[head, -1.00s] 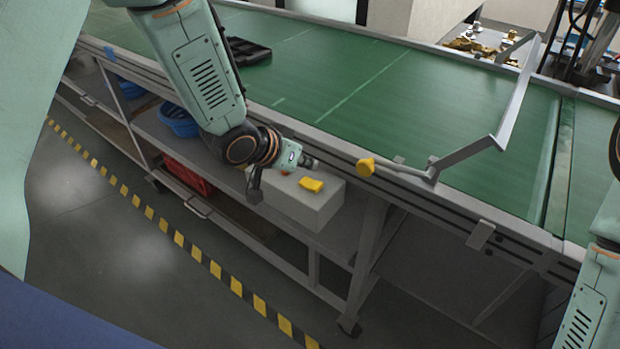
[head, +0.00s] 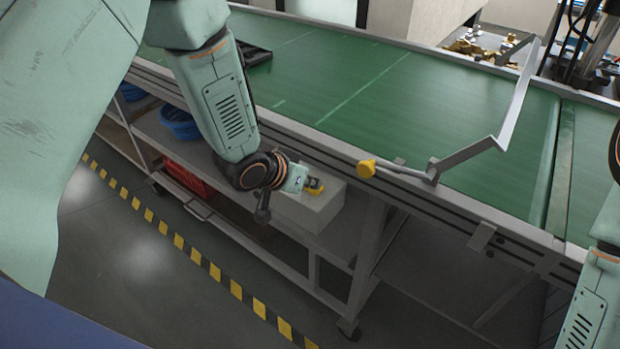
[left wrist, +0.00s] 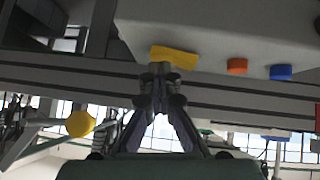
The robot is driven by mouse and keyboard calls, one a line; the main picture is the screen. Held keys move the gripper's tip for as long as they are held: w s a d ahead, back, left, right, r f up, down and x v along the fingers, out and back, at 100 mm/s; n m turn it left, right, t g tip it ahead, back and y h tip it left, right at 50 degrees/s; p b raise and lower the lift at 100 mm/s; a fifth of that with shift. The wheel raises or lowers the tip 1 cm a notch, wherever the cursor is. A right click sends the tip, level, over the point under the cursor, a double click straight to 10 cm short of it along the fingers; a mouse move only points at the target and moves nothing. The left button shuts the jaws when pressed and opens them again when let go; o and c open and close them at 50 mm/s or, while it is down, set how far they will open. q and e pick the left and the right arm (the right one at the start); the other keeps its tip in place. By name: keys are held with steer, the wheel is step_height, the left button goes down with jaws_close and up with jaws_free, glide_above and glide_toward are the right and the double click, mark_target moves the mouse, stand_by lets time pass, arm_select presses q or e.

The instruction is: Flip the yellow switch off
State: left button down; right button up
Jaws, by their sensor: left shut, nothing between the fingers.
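The yellow switch (head: 318,190) is on top of a grey box (head: 306,213) beside the conveyor, partly hidden by my left gripper in the head view. In the left wrist view the yellow switch (left wrist: 175,57) shows as a wide yellow piece on the box, in line with a red button (left wrist: 237,66) and a blue button (left wrist: 281,72). My left gripper (head: 314,183) is shut and empty, its tips at the switch. In the left wrist view the fingertips (left wrist: 160,70) overlap the switch's edge; I cannot tell whether they touch. My right gripper is out of view.
A yellow round knob (head: 366,168) sits on the near rail of the green conveyor (head: 400,110), right of the box. A bent grey bar (head: 480,150) rises from the rail. Below is a shelf with a blue basket (head: 180,124) and a red crate (head: 190,180).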

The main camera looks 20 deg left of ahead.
mark_target(307, 192)
arm_select(q)
steer(key=shift+w+a+r+p, duration=0.2)
steer(key=shift+a+p, duration=0.25)
steer(key=shift+a, duration=0.3)
steer(key=shift+d+r+p, duration=0.1)
steer(key=shift+r+p, duration=0.3)
step_height(307, 192, up, 4)
steer(key=p, duration=0.3)
steer(key=shift+d+f, duration=0.15)
steer(key=shift+f, duration=0.1)
steer(key=s+d+v, duration=0.1)
steer(key=d+v, duration=0.1)
steer(key=v, duration=0.7)
steer(key=shift+s+r, duration=0.2)
steer(key=shift+w+a, duration=0.1)
steer(key=shift+a, duration=0.05)
